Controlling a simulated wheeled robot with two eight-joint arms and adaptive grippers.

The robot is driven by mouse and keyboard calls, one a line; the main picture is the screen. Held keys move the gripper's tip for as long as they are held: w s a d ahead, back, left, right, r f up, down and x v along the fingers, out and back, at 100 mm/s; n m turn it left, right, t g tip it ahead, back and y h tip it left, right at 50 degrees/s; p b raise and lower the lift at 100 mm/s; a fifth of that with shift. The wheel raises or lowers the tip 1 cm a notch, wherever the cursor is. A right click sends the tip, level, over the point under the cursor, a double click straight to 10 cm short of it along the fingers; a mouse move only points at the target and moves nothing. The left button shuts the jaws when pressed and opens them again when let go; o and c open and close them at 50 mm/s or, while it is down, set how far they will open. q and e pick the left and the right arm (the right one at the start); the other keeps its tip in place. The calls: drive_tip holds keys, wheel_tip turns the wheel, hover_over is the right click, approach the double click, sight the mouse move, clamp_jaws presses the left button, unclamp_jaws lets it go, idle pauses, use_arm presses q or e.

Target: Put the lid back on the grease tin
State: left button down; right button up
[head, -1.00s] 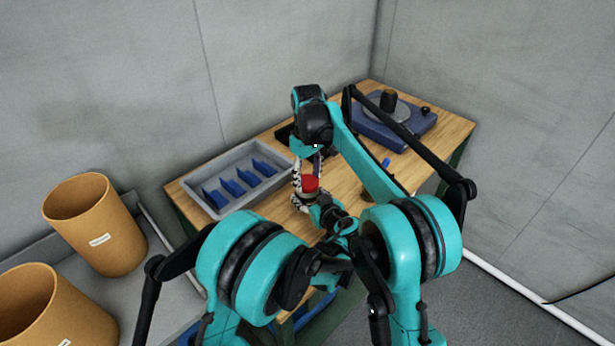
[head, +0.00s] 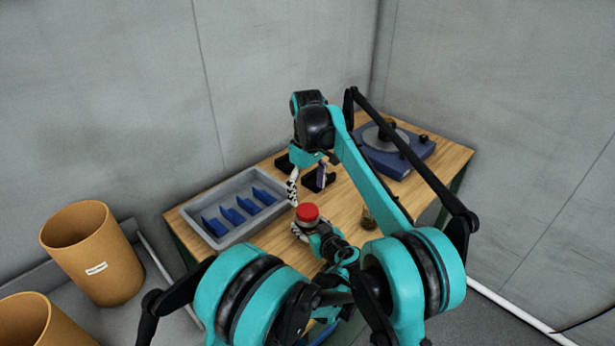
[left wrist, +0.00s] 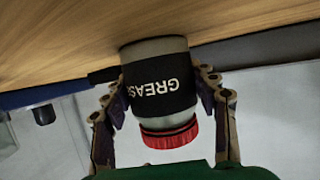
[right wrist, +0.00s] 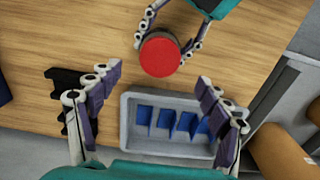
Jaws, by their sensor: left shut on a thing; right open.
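The grease tin (left wrist: 160,85) has a black label reading GREASE. It appears upside down in the left wrist view, against the wooden table. The red lid (left wrist: 170,134) sits over its top end and looks slightly tilted there; whether it is fully seated I cannot tell. My left gripper (left wrist: 162,92) is shut around the tin's sides. In the head view the red lid (head: 307,212) is on top of the tin, seen from above. My right gripper (right wrist: 160,100) is open and empty, above the table and apart from the lid (right wrist: 160,55).
A grey tray (head: 213,236) with blue dividers lies left of the tin. Black stands (head: 318,182) are behind it, and a blue device (head: 400,160) stands at the back right. A small brass-coloured object (head: 368,219) is at right. Orange bins (head: 92,255) stand at left.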

wheel_tip(320, 180, up, 6)
drive_tip(key=shift+f, duration=0.1)
use_arm(q)
drive_tip(key=shift+c, duration=2)
unclamp_jaws()
drive_tip(key=shift+s, duration=0.1)
drive_tip(key=v, duration=1.2)
